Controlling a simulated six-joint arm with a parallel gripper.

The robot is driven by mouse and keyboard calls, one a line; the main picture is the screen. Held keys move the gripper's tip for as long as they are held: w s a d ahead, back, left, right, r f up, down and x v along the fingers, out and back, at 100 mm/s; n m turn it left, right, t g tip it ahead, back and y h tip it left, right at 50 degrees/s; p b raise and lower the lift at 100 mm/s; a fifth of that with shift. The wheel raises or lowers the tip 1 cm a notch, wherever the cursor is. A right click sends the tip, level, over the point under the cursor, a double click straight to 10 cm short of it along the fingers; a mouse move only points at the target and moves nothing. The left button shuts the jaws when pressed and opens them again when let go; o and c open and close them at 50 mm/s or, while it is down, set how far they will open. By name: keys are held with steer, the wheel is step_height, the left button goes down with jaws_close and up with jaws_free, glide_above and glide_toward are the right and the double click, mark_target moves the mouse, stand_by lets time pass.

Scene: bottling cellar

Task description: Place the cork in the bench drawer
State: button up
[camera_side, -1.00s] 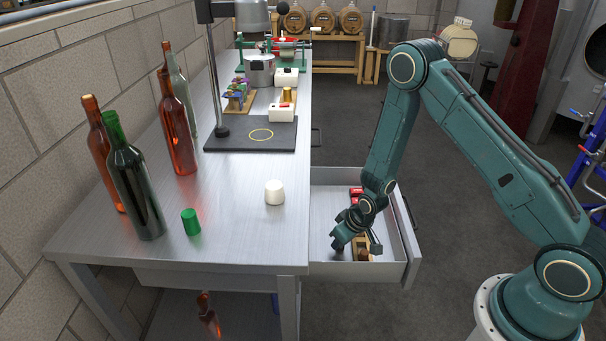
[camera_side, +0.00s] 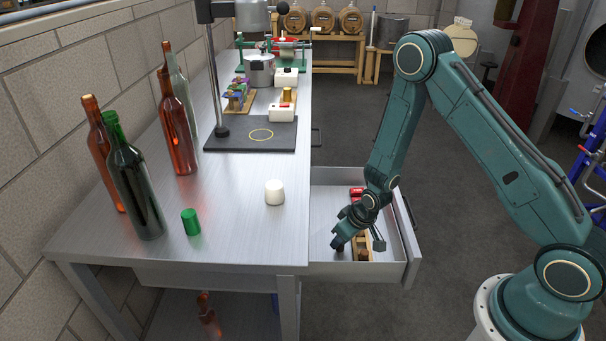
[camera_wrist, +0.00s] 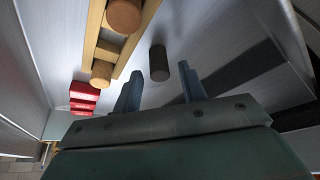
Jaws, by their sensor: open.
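The bench drawer (camera_side: 396,271) is pulled out at the right of the bench. A dark brown cork (camera_wrist: 158,62) is inside it in the wrist view, beside a wooden rack. My gripper (camera_side: 337,242) is low inside the drawer. In the wrist view its fingers (camera_wrist: 160,88) are open, with the cork just beyond and between their tips and a gap on both sides. The side view does not show this cork clearly, as my gripper hides that spot.
The wooden rack (camera_wrist: 143,22) holds brown corks (camera_wrist: 124,15). Red items (camera_wrist: 84,98) lie farther along the drawer. A white cylinder (camera_side: 274,192), a green cylinder (camera_side: 191,222) and several bottles (camera_side: 134,195) stand on the bench (camera_side: 235,240). The drawer walls enclose my gripper.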

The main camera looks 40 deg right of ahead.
steer(key=v, duration=1)
steer(key=shift+s, duration=0.1)
steer(key=shift+r, duration=0.15)
stand_by(0.5)
steer(key=w+a+r+v, duration=0.1)
steer(key=a+v, duration=0.1)
steer(key=v, duration=1.8)
steer(key=s+a+r+t, duration=0.1)
steer(key=s+r, duration=0.8)
steer(key=s, duration=0.5)
steer(key=shift+s+a, duration=0.1)
